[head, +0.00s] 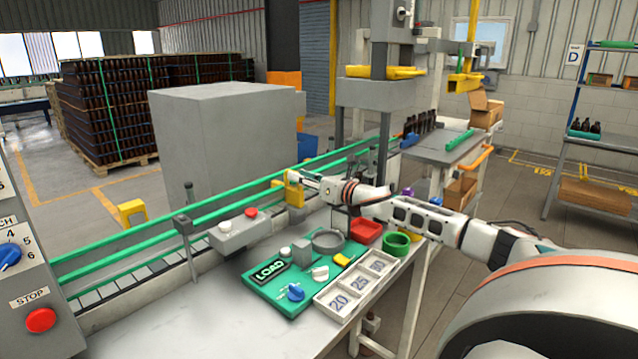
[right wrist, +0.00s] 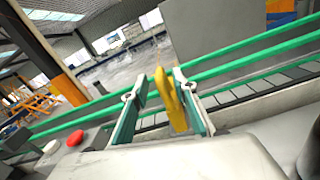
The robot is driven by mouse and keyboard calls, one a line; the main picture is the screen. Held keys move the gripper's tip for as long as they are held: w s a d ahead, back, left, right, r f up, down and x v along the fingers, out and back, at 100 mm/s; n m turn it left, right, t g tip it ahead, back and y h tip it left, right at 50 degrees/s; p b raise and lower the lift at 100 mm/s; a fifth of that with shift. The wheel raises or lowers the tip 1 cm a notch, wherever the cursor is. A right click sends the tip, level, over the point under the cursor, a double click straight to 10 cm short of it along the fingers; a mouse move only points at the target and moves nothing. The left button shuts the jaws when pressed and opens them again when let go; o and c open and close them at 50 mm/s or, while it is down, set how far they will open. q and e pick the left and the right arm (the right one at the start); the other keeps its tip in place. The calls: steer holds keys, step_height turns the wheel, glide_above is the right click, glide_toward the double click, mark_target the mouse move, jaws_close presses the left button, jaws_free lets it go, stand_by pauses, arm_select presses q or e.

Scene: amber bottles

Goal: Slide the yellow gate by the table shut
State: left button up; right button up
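The yellow gate (head: 291,190) stands at the conveyor beside the grey table, just past the table's far edge. My right gripper (head: 300,179) reaches it from the right in the head view and covers part of it. In the right wrist view the gate's upright yellow plate (right wrist: 178,103) shows between the two fingers of the right gripper (right wrist: 158,92). The plate lies close to the right finger, with a clear gap to the left finger. The fingers are apart. Whether the right finger touches the plate is unclear. My left gripper is not in view.
The conveyor's green rails (head: 230,190) run behind the table. A grey box with a red button (head: 251,212) stands left of the gate. The table holds a green LOAD board (head: 262,290), a numbered tray (head: 335,313), a red tray (head: 366,229) and a green ring (head: 397,242).

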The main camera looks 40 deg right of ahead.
steer(key=s, duration=0.7)
steer(key=shift+d, duration=0.25)
steer(key=shift+s+r, duration=0.1)
stand_by(0.7)
